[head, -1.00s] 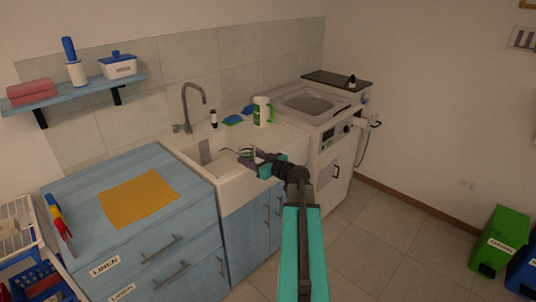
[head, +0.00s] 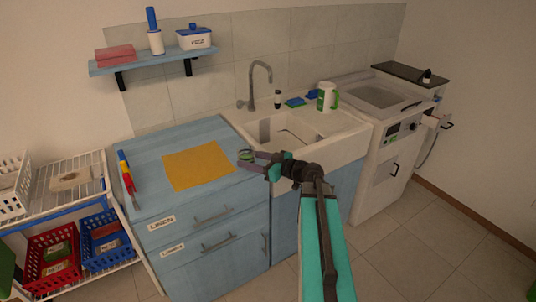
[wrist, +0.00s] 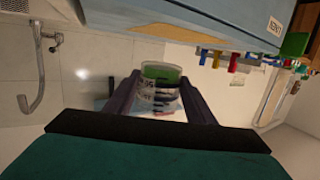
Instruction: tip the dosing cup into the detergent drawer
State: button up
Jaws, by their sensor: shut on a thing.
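My gripper (head: 247,156) is shut on the dosing cup (wrist: 160,92), a small clear cup with green in it and dark marks on its side. In the wrist view the cup sits between the two dark fingers (wrist: 160,103). In the head view the cup (head: 246,154) shows small, over the blue counter's right edge near the sink.
The white sink (head: 318,140) with its tap lies between the counter (head: 150,150) and the washer. A white and green jug (head: 326,97) stands behind the sink. An orange cloth (head: 198,166) lies on the counter. A rack with baskets (head: 52,255) stands left.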

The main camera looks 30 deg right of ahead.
jog(key=s+a+f+n+g+y+b, duration=0.1)
jog(key=a+f+n+y+b, duration=0.1)
jog(key=a, duration=0.6)
jog(key=s+a+f+n+g+y+b, duration=0.1)
jog(key=a+f+n+g+y+b, duration=0.1)
jog(key=a+f+b, duration=0.2)
jog(key=s+a+f+n+g+y+b, duration=0.1)
jog(key=s+a+f+g+y+b, duration=0.1)
jog(key=a, duration=0.9)
notch_tip(320, 180, down, 2)
jog(key=shift+a+f+n+b, duration=0.1)
jog(key=shift+a+n+b, duration=0.3)
jog(key=shift+b, duration=0.35)
